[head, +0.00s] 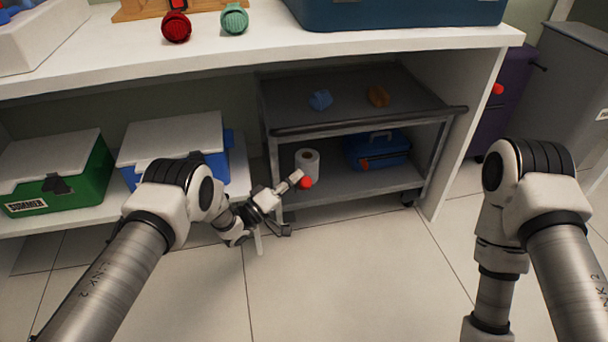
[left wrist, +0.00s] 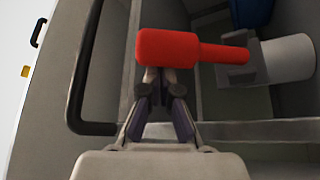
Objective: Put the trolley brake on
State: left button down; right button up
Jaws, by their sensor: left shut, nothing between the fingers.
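The grey trolley (head: 355,115) stands under the white shelf. Its red brake handle (head: 306,183) shows at the trolley's left front side, low down; in the left wrist view the red handle (left wrist: 180,48) lies crosswise, thick at the left and thin at the right. My left gripper (head: 294,181) is shut and empty at the handle. In the left wrist view its fingertips (left wrist: 160,76) are right at the handle's lower edge; I cannot tell whether they touch it. My right arm is at the right, its gripper out of view.
A green box (head: 88,180) and a blue box (head: 212,160) with white lids stand at left. The floor in front is clear.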

aim_at(302, 188)
pick_arm(q)
jog(key=shift+s+d+f+p, duration=0.25)
jog(key=shift+s+f+p, duration=0.05)
jog(key=shift+s+f, duration=0.35)
jog(key=shift+s+d+f+p, duration=0.25)
jog(key=shift+s+f, duration=0.25)
jog(key=shift+s, duration=0.2)
jog(key=shift+s+d+f, duration=0.1)
jog(key=shift+s+f, duration=0.4)
jog(key=shift+f, duration=0.35)
pick_arm(e)
jog(key=shift+d+r, duration=0.35)
jog(key=shift+r, duration=0.2)
